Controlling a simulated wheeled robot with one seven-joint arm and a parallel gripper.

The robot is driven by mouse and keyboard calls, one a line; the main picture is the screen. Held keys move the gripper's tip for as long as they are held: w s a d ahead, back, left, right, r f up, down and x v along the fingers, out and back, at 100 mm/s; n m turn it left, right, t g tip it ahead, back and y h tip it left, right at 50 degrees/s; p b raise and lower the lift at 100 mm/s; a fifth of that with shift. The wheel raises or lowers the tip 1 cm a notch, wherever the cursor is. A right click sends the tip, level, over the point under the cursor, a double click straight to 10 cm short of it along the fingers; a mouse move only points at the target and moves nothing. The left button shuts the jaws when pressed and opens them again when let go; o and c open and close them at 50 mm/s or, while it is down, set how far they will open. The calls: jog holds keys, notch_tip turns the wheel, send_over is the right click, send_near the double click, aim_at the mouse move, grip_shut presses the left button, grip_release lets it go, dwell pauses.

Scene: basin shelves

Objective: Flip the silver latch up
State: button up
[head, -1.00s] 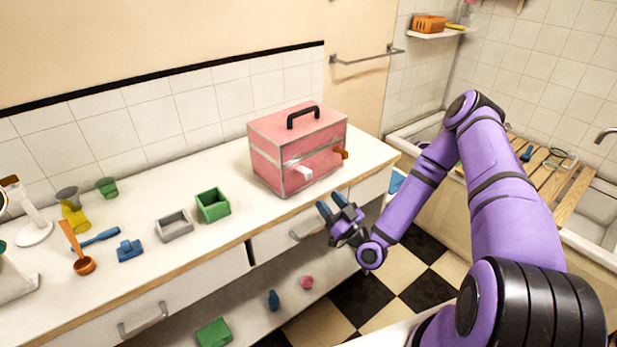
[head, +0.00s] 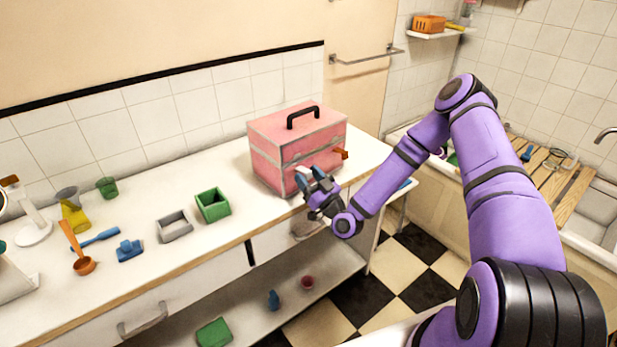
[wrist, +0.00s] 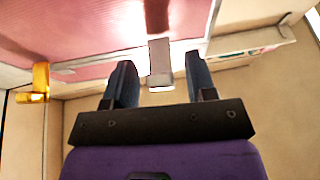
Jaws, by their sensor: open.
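The pink box (head: 275,150) with grey metal edges and a black top handle stands on the counter. The silver latch (wrist: 160,58) is a short pale tab on its front. In the wrist view the tab lies between my two blue fingers, with a gap showing on each side. My gripper (head: 309,177) is open at the front of the box, and in the head view it mostly hides the silver latch. An orange latch (head: 341,153) sits on the same front, to the right in the head view; it also shows at the left of the wrist view (wrist: 40,82).
Green (head: 213,206) and grey (head: 174,227) small bins stand on the counter left of the box. Several utensils lie further left. The counter edge and drawer fronts are just below my gripper. The lower shelf holds a few small objects.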

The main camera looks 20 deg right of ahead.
aim_at(297, 165)
jog(key=c, duration=0.9)
jog(key=shift+r+g, duration=0.1)
jog(key=shift+g, duration=0.2)
jog(key=shift+r+g+h, duration=0.5)
jog(key=shift+g, duration=0.5)
jog(key=g, duration=0.1)
jog(key=r+g+h, duration=0.1)
jog(key=g, duration=0.1)
jog(key=shift+w+r, duration=0.15)
jog(key=shift+r, duration=0.1)
jog(key=g, duration=0.1)
jog(key=r+g+h, duration=0.1)
jog(key=g, duration=0.1)
jog(key=shift+w+a, duration=0.15)
jog(key=shift+w, duration=0.15)
jog(key=shift+w+a+r+g+h, duration=0.15)
jog(key=shift+g+h, duration=0.15)
jog(key=shift+g, duration=0.25)
jog(key=shift+w+d+r+g+h, duration=0.1)
jog(key=shift+g+h, duration=0.2)
jog(key=shift+g, duration=0.25)
jog(key=shift+a, duration=0.1)
